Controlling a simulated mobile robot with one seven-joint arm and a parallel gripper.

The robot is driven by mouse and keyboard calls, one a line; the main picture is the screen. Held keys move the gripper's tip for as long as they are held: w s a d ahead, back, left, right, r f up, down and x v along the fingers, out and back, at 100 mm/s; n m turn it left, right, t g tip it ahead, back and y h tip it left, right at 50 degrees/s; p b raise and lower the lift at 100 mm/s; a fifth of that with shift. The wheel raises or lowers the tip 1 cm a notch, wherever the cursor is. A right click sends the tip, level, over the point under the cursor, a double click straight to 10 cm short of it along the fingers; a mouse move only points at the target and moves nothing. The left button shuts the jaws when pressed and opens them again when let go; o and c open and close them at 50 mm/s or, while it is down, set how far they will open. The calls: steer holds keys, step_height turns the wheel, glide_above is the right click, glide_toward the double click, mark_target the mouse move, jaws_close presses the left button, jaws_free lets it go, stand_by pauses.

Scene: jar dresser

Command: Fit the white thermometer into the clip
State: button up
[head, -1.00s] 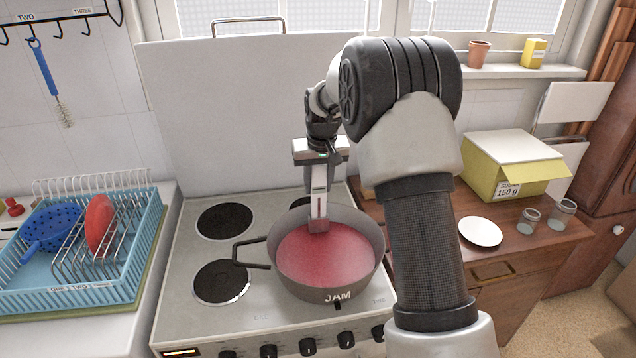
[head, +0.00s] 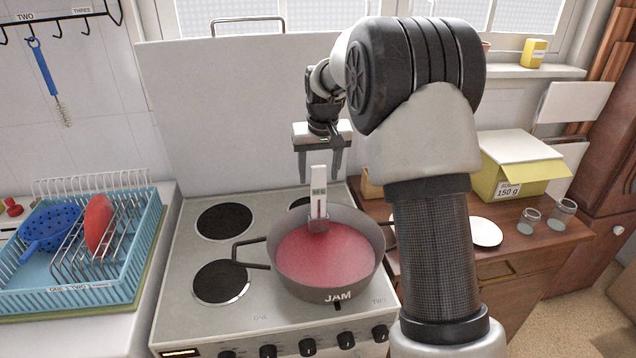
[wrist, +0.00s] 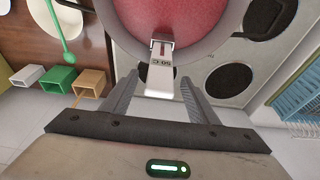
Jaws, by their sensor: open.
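The white thermometer (head: 319,187) stands upright at the back rim of the jam pan (head: 335,292), its lower end at a small reddish piece on the inner wall that looks like the clip (head: 318,225). In the wrist view the thermometer (wrist: 160,77) shows its marked face, with the clip (wrist: 162,40) at the pan's rim. My gripper (head: 320,178) is open above and behind the thermometer, its fingers apart on either side. In the wrist view my gripper (wrist: 160,95) has clear gaps between both fingers and the thermometer. How deep the thermometer sits in the clip is hidden.
The pan of red jam stands on the stove (head: 215,330). A blue dish rack (head: 90,300) is at left. At right, a wooden dresser holds a yellow box (head: 520,165), a white saucer (head: 487,232) and glass jars (head: 562,213). The space above the left burners is free.

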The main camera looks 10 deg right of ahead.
steer(key=v, duration=1.2)
steer(key=shift+r, duration=0.15)
step_height(320, 180, up, 12)
steer(key=p, duration=0.8)
